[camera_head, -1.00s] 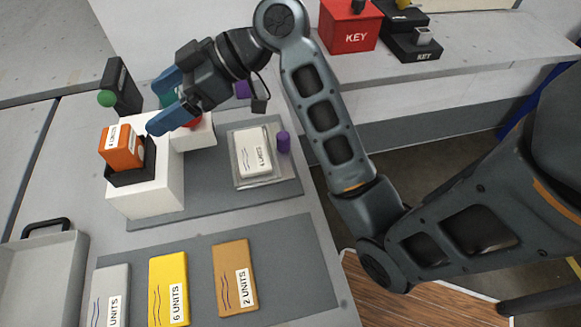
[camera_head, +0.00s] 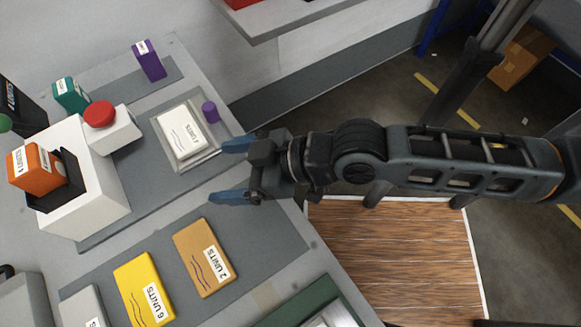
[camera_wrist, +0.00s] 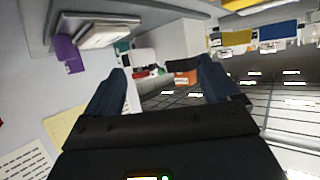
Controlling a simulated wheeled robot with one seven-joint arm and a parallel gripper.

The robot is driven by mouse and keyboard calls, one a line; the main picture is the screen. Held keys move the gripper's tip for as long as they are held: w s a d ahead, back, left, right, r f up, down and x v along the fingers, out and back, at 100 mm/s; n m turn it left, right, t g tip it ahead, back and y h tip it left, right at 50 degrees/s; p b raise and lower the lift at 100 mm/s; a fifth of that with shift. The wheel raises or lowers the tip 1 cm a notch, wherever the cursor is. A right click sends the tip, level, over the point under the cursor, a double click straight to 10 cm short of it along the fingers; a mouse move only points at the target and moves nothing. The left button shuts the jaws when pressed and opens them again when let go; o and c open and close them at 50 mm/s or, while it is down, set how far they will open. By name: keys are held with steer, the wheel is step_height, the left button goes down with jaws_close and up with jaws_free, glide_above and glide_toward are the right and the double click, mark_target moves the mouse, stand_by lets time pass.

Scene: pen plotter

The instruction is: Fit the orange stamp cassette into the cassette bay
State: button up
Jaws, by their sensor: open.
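The orange stamp cassette (camera_head: 36,168) sits in the dark cassette bay (camera_head: 66,186) on top of the white plotter block (camera_head: 95,205) at the left of the head view. It stands up above the bay's rim and looks slightly tilted; how deep it sits I cannot tell. The orange cassette also shows in the wrist view (camera_wrist: 185,78), beyond the fingers. My gripper (camera_head: 232,172) is open and empty, its blue fingers pointing left, well to the right of the bay near the table's edge.
A white box with a red button (camera_head: 99,114) stands beside the plotter. A white pad (camera_head: 181,132) lies on a tray, with a purple knob (camera_head: 210,111) beside it. Teal (camera_head: 71,95) and purple (camera_head: 149,60) cassettes stand at the back. Yellow (camera_head: 143,290) and tan (camera_head: 204,257) blocks lie in front.

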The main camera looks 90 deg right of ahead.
steer(key=s+a+r+t, duration=0.1)
steer(key=s+a+r, duration=0.2)
steer(key=s+r, duration=0.3)
steer(key=s, duration=0.4)
steer(key=shift+s+a+r+n+t, duration=0.15)
steer(key=shift+s+a+n+t, duration=0.05)
steer(key=shift+n+t, duration=0.2)
